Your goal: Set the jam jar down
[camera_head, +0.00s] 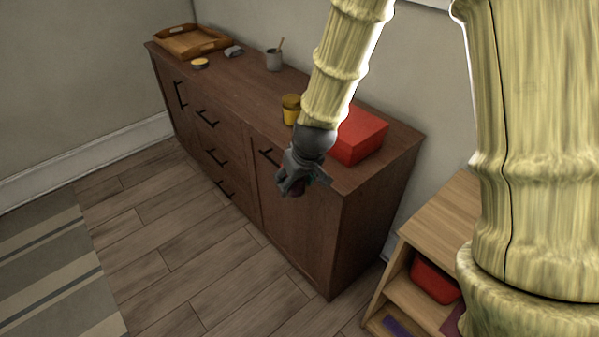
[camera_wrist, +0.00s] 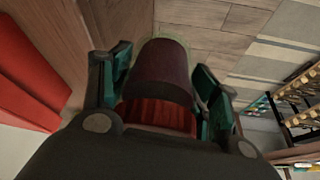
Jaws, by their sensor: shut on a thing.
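My gripper (camera_head: 292,184) is in front of the right end of the dark wooden sideboard, near the level of its top edge. In the wrist view my gripper (camera_wrist: 160,95) is shut on the jam jar (camera_wrist: 160,72), a dark reddish-brown jar with a ribbed red part nearest the palm. The fingers press on either side of it. In the head view only a small dark red bit of the jar (camera_head: 298,190) shows; the gripper hides the rest. The sideboard (camera_head: 245,110) has bare top between its things.
On the sideboard top are a red box (camera_head: 360,138), a yellow jar (camera_head: 291,108), a grey cup (camera_head: 274,60) with a stick in it, a small round tin (camera_head: 199,63), a grey item (camera_head: 234,51) and a wooden tray (camera_head: 190,42). A low wooden shelf (camera_head: 440,215) stands at right.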

